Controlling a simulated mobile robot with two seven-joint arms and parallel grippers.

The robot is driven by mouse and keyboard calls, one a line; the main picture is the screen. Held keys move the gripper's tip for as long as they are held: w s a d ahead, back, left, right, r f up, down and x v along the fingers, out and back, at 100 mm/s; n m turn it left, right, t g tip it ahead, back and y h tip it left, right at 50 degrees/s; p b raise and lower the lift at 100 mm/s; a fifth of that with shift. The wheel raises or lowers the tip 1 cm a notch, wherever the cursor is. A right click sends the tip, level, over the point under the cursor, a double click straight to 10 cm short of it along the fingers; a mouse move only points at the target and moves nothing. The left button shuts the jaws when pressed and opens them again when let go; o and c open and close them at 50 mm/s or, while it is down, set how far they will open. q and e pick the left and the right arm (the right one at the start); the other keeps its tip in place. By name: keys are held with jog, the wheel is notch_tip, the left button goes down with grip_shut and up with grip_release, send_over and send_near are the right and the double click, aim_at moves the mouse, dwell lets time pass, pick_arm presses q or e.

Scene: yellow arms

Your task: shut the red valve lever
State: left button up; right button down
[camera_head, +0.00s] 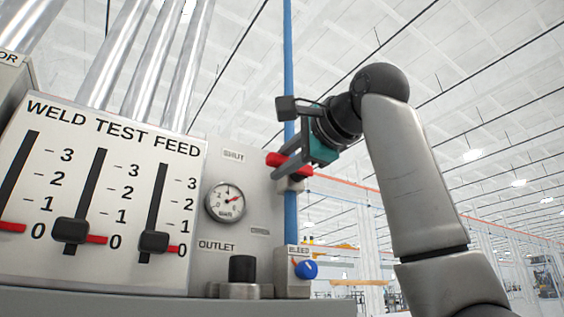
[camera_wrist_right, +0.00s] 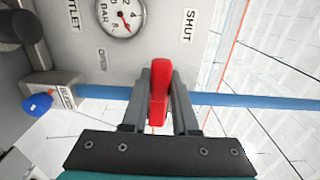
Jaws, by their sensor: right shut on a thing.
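The red valve lever (camera_head: 275,159) sits on the vertical blue pipe (camera_head: 289,60), right of the SHUT label (camera_head: 233,156). In the head view it lies roughly crosswise to the pipe. My right gripper (camera_head: 284,172) reaches it from the right. In the right wrist view the red lever (camera_wrist_right: 159,92) stands between the two grey fingers of my right gripper (camera_wrist_right: 160,88), which are closed on its sides. The blue pipe (camera_wrist_right: 240,100) passes behind the fingers, and the SHUT label (camera_wrist_right: 189,25) is at upper right. The valve body is mostly hidden. My left gripper is out of view.
A panel with slider levers (camera_head: 100,190) stands at the left. A pressure gauge (camera_head: 225,201) is mounted beside the pipe. Below are a black OUTLET knob (camera_head: 242,269) and a blue BLEED knob (camera_head: 306,269). The space right of the pipe is open around my arm.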

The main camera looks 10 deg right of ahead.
jog(key=c, duration=0.7)
grip_release()
jog(key=b+v, duration=0.5)
jog(key=v, duration=1)
jog(key=shift+s+r, duration=0.1)
